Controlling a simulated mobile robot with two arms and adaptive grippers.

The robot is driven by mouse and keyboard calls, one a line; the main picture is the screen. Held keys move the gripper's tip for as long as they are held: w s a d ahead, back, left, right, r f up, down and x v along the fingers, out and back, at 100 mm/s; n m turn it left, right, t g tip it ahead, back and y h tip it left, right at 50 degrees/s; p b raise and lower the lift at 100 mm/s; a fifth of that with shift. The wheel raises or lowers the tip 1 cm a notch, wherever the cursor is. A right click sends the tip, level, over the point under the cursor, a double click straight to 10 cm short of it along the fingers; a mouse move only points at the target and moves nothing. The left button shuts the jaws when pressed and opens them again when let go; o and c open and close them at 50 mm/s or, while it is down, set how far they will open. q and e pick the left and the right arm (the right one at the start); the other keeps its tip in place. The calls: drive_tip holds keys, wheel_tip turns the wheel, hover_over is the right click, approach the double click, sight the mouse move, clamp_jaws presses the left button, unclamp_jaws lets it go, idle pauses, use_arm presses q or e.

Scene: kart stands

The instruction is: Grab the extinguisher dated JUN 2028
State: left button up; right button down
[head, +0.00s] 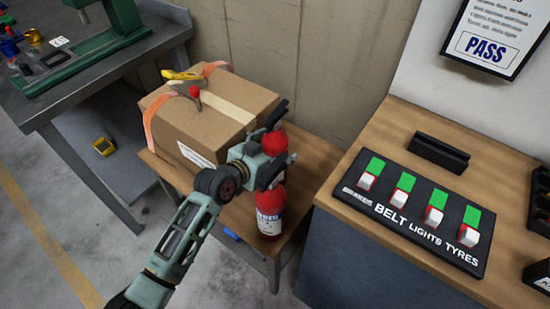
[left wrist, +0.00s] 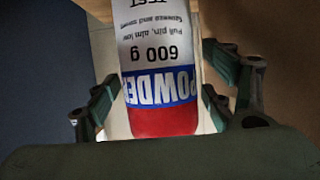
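My left gripper (head: 278,144) is above the small wooden table, its fingers open around a red rounded shape. A red extinguisher (head: 270,217) with a white and blue label stands upright just below the near finger, its top hidden by that finger. I cannot tell whether the red shape (head: 274,142) belongs to a second extinguisher behind. In the left wrist view an extinguisher (left wrist: 162,65) is between the open fingers (left wrist: 163,103), with gaps on both sides. Its label appears upside down, reading POWDER, 600 g and TEST. No date is readable. My right gripper is not in view.
A cardboard box (head: 208,108) with a yellow-handled tool on top fills the table's back left. A counter (head: 340,192) with a black switch panel (head: 418,212) stands close on the right. A metal bench (head: 90,75) is at the left. The wall is behind.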

use_arm(q)
clamp_jaws()
drive_tip(key=shift+w+r, duration=0.15)
drive_tip(key=shift+r, duration=0.1)
idle(0.4)
